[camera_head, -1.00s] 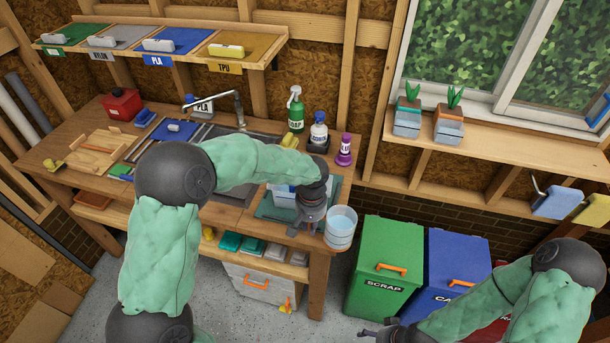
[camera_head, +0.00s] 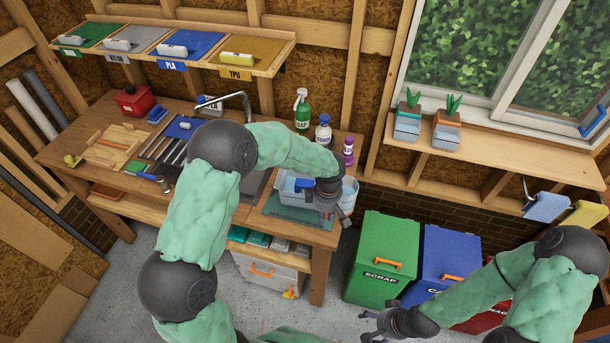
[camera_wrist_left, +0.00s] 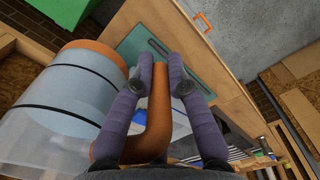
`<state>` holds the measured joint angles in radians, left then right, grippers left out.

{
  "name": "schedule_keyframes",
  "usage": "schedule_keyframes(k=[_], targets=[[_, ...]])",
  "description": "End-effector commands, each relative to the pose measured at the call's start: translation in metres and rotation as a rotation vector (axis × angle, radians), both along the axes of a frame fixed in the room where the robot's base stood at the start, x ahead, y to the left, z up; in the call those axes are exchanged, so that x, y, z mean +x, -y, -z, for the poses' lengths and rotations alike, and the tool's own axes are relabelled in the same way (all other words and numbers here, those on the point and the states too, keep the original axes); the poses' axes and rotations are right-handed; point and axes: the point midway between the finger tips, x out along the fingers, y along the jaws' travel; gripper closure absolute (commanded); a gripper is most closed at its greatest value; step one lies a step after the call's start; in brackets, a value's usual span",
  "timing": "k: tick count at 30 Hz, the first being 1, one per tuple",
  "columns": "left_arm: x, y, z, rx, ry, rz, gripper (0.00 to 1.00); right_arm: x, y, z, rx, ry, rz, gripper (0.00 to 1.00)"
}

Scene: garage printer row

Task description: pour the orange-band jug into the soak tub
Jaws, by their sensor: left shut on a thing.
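The orange-band jug is a clear, pale-blue vessel with an orange band and handle. In the left wrist view the jug (camera_wrist_left: 65,95) fills the left side, and its handle (camera_wrist_left: 158,110) runs between my fingers. My left gripper (camera_wrist_left: 160,75) is shut on that handle. In the head view the jug (camera_head: 350,193) is partly hidden behind my left gripper (camera_head: 328,205), near the bench's right end. The soak tub (camera_head: 287,186), a pale translucent box, is just left of the gripper and partly covered by my arm. My right gripper (camera_head: 372,325) looks open and empty, low over the floor.
A green mat (camera_head: 300,218) lies under the tub. Green (camera_head: 382,255) and blue (camera_head: 440,262) bins stand right of the bench.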

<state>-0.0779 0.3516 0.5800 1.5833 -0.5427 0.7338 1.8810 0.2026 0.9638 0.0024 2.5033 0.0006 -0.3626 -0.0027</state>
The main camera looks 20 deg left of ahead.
Motion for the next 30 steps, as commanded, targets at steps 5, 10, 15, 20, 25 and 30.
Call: schedule_keyframes(k=[5, 10, 15, 20, 25, 30], targets=[[0.004, 0.005, -0.008, -0.002, 0.002, -0.153, 1.0, 0.0, 0.0, -0.018, 0.0, 0.0, 0.0, 0.22], [0.006, 0.008, -0.012, -0.001, 0.002, -0.294, 1.0, 0.0, 0.0, -0.031, 0.0, 0.0, 0.0, 0.22], [0.008, 0.012, -0.016, -0.003, 0.003, -0.423, 1.0, 0.0, 0.0, -0.043, 0.0, 0.0, 0.0, 0.22], [0.009, 0.014, -0.017, -0.004, 0.001, -0.513, 1.0, 0.0, 0.0, -0.05, 0.0, 0.0, 0.0, 0.22], [0.01, 0.016, -0.017, -0.005, 0.001, -0.562, 1.0, 0.0, 0.0, -0.053, 0.0, 0.0, 0.0, 0.22], [0.01, 0.016, -0.017, -0.005, 0.001, -0.572, 1.0, 0.0, 0.0, -0.053, 0.0, 0.0, 0.0, 0.22]])
